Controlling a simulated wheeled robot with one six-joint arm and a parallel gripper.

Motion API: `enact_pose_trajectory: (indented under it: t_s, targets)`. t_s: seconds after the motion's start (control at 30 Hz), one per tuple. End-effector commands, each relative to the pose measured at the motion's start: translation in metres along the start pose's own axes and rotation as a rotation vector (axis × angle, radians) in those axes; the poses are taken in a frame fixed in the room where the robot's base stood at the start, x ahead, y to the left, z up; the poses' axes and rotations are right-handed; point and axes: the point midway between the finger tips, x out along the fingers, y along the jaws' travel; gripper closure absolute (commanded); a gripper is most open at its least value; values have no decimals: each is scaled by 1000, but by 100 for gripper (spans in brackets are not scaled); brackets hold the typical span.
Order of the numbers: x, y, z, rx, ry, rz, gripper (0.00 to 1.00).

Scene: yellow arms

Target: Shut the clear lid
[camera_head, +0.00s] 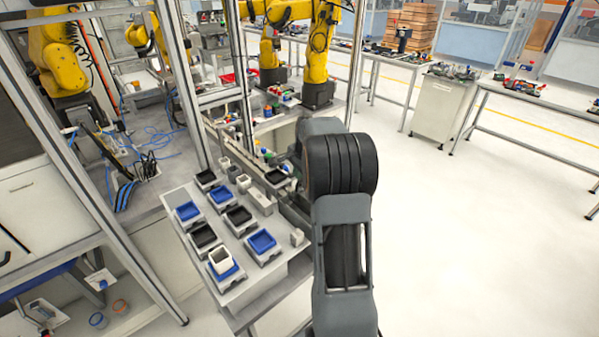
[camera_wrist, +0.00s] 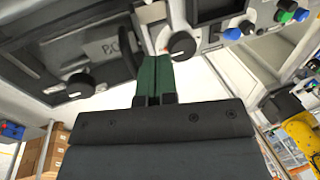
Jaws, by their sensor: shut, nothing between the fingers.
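My gripper (camera_wrist: 153,78) has green fingers that are pressed together with nothing between them. In the wrist view its tips lie over a light-grey machine panel, close to a round black knob (camera_wrist: 183,46). A dark, smoky see-through panel (camera_wrist: 75,48) with lettering and black knobs near it fills the upper left. It may be the clear lid, but I cannot tell this for certain, nor how far it stands open. I cannot tell whether the fingers touch anything. In the head view my arm hides the gripper, and I make out no clear lid there.
A table with blue and black trays (camera_head: 262,241) stands left of my arm in the head view. Yellow robot arms (camera_head: 290,45) stand behind metal posts. The white floor (camera_head: 470,240) at right is open. Blue and green knobs (camera_wrist: 284,14) show in the wrist view.

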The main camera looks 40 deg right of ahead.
Motion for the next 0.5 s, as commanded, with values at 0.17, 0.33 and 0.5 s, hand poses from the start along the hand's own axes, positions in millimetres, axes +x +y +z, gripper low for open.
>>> enact_pose_trajectory:
  t_s: [0.17,0.33,0.5]
  targets:
    - [-1,0,0,0,0,0,100]
    - [-16,-6,1,-1,0,0,100]
    - [-48,-19,2,-4,0,-1,100]
